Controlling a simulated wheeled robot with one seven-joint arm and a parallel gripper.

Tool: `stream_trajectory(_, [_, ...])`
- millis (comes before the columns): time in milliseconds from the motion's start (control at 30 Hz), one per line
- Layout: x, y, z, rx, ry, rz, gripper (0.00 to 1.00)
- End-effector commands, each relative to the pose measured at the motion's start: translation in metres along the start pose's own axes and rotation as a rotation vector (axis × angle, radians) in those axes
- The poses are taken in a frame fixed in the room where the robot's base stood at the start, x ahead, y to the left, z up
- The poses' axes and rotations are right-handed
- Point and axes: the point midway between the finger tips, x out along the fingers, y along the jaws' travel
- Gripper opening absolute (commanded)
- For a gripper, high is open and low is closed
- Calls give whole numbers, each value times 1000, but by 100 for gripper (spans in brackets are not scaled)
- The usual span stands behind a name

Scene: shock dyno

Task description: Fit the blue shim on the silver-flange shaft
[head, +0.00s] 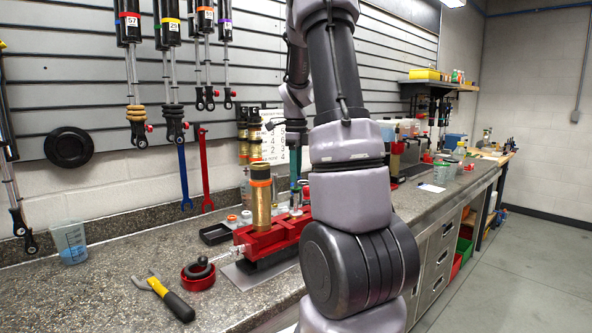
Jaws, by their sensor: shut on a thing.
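My gripper (296,135) shows only in part, dark, below my grey wrist and left of my upper arm links. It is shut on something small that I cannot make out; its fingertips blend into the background. I cannot make out the blue shim. A red fixture (268,240) stands on a grey plate on the bench and holds an upright gold cylinder (261,205) with an orange band. Small silver and red parts stand by the fixture's right end, below my gripper. I cannot tell which is the silver-flange shaft; my arm covers part of this area.
A yellow-black tool (171,298), a red ring-shaped dish (198,276) and a black tray (216,234) lie near the fixture. A measuring cup (70,242) stands at left. Shocks (131,70) and wrenches (205,170) hang behind. The bench between cup and tray is clear.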

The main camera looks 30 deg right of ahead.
Motion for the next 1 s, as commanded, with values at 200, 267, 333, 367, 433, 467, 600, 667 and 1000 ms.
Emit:
stream_trajectory(200, [5,0,0,-1,0,-1,0])
stream_trajectory(267, [5,0,0,-1,0,-1,0])
stream_trajectory(333, [5,0,0,0,0,-1,0])
stream_trajectory(367, [5,0,0,0,0,-1,0])
stream_trajectory(433, [5,0,0,0,0,-1,0])
stream_trajectory(467, [5,0,0,0,0,-1,56])
stream_trajectory(600, [5,0,0,0,0,-1,80])
stream_trajectory(667, [5,0,0,0,0,-1,80])
stream_trajectory(1000, [-11,-1,1,0,-3,-5,80])
